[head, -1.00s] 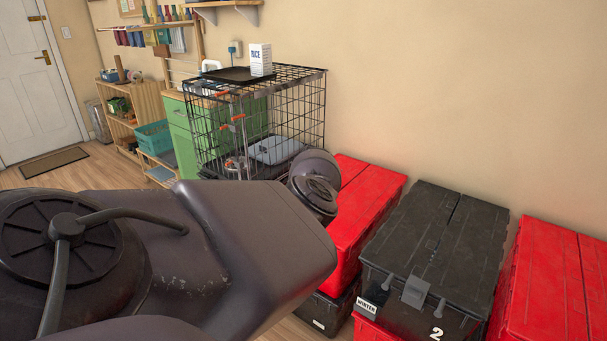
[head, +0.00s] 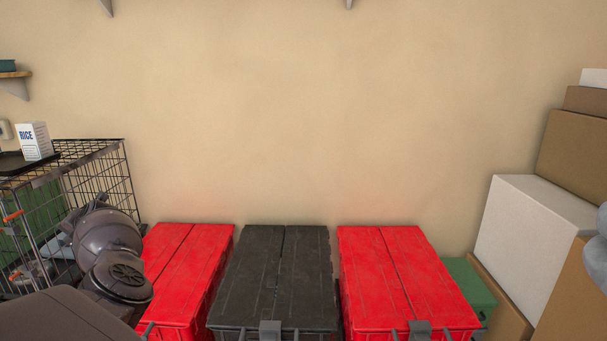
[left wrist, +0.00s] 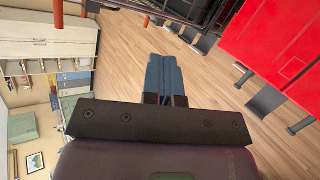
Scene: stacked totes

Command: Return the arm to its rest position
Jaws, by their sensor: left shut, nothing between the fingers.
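My left arm (head: 108,245) shows at the lower left of the head view, folded near the wire cage and the left red tote. Its gripper is outside the head view. In the left wrist view my left gripper (left wrist: 166,75) is shut with its blue fingers together and nothing between them, with wooden floor behind it.
Two red totes (head: 190,262) (head: 405,272) flank a black tote (head: 275,275) along the wall. A wire cage (head: 115,180) with a rice box (head: 35,141) on top stands left. Boxes (head: 535,235) and a green bin (head: 470,285) stand right. Wooden floor (left wrist: 215,85) is clear.

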